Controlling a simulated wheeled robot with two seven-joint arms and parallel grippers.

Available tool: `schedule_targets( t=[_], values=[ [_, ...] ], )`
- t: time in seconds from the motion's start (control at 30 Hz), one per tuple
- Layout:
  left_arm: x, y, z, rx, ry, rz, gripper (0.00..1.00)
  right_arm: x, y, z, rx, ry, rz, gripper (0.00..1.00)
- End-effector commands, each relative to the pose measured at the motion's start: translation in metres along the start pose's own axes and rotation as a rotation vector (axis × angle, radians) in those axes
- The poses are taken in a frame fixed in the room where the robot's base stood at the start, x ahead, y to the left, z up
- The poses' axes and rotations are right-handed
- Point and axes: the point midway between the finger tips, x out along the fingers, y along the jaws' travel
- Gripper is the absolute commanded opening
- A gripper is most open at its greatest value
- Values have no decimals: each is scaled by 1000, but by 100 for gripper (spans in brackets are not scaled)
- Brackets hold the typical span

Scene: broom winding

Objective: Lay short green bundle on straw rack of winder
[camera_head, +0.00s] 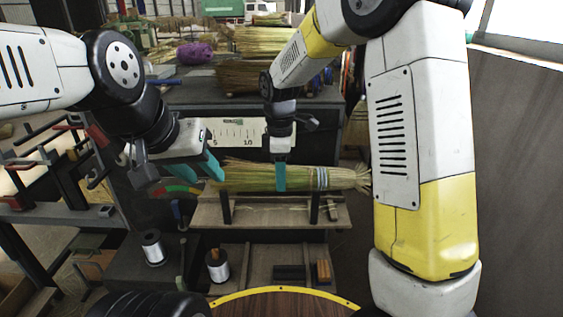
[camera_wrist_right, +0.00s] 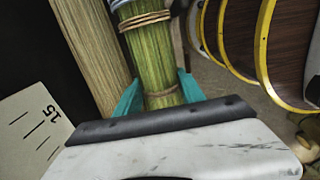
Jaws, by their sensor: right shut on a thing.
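The green bundle (camera_head: 248,176) lies level across the head view, bound with bands near its frayed right end. My right gripper (camera_head: 280,178) points down and is shut on the bundle's middle. In the right wrist view the bundle (camera_wrist_right: 154,58) with its twine ties stands between the teal fingers. The straw rack (camera_head: 270,212) with two dark upright posts is below the bundle; I cannot tell whether they touch. My left gripper (camera_head: 213,165) is beside the bundle's left end, its teal fingers apart; no hold on the bundle shows.
A white scale board (camera_head: 240,136) stands behind the bundle. Wire spools (camera_head: 153,248) sit in front below the rack, and a round yellow-edged wooden disc (camera_head: 283,302) is nearest. More straw (camera_head: 260,75) and a purple coil (camera_head: 195,53) lie on the rear bench.

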Motion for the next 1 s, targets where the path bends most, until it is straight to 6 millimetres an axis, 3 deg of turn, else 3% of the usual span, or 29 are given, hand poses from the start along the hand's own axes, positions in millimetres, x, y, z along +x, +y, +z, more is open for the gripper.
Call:
schedule_targets(
  t=[0.5,1.0],
  values=[
    [0,0,0,0,-1,0,40,59,0,0,1,-1,-1,5],
    [0,0,0,0,0,0,40,72,0,-1,0,0,0,5]
  ],
)
